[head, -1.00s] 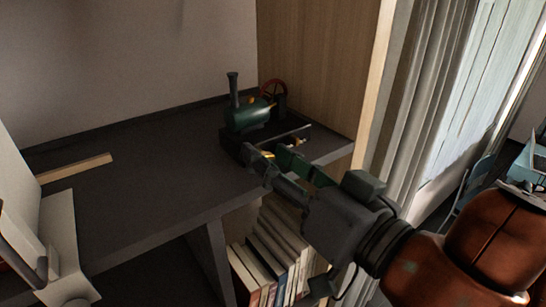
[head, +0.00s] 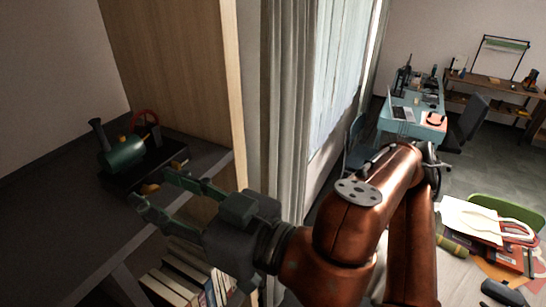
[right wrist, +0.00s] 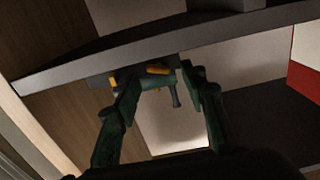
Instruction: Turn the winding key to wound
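A green toy steam engine (head: 122,154) with a dark chimney and a red flywheel (head: 145,123) stands on a dark shelf. My right gripper (head: 153,188) is in front of its base, fingers apart. A small brass-coloured part (head: 149,189) shows near the fingertips. In the right wrist view my right gripper (right wrist: 156,78) is open, with the engine (right wrist: 147,84) and a yellow-orange part (right wrist: 157,69) beyond and between its fingers. I cannot tell which part is the winding key, or whether the fingers touch it. My left gripper is out of view.
The dark shelf (head: 55,220) has books (head: 178,283) below it. A wood panel (head: 180,80) and a curtain (head: 285,110) stand to the right. A cluttered table with a white bag (head: 470,218) is at the lower right.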

